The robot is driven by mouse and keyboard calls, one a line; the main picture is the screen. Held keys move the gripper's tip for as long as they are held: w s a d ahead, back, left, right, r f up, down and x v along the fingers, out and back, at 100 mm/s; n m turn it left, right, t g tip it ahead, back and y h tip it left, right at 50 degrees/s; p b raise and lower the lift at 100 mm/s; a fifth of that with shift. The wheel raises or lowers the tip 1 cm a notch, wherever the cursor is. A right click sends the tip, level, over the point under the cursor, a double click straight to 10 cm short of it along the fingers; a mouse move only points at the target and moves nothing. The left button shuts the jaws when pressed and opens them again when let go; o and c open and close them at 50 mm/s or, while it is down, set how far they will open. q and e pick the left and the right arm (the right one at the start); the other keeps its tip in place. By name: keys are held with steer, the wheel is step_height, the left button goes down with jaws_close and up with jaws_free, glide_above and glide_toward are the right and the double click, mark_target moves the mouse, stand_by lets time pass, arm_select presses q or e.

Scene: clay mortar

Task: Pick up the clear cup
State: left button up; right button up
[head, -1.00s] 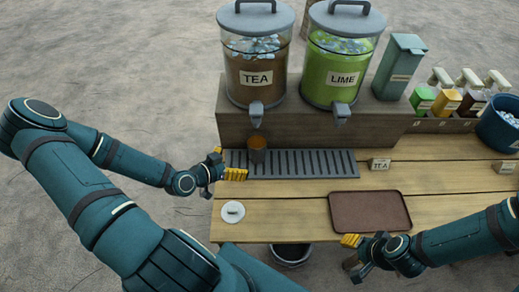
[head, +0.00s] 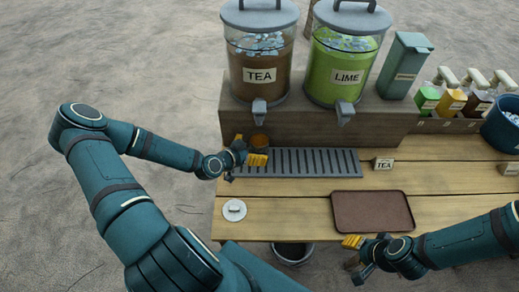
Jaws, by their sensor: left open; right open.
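The clear cup (head: 260,141) holds brown liquid and stands upright on the grey drip grate below the tea dispenser's spout. Its lower part is partly hidden by my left gripper. My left gripper (head: 249,150) is open, with its yellow fingertips right at the cup's near left side. I cannot tell whether they touch it or how far the cup is between them. My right gripper (head: 353,257) is open and empty at the table's front edge, below the brown tray.
The tea dispenser (head: 260,60) and lime dispenser (head: 342,55) stand on a raised block behind the drip grate (head: 315,162). The brown tray (head: 372,212) looks empty. A round white lid (head: 234,210) lies front left. A TEA sign (head: 383,164) stands right of the grate.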

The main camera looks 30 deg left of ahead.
arm_select(q)
steer(key=x, duration=0.3)
steer(key=shift+w+f, duration=0.2)
steer(key=c, duration=1.3)
steer(key=shift+r, duration=0.1)
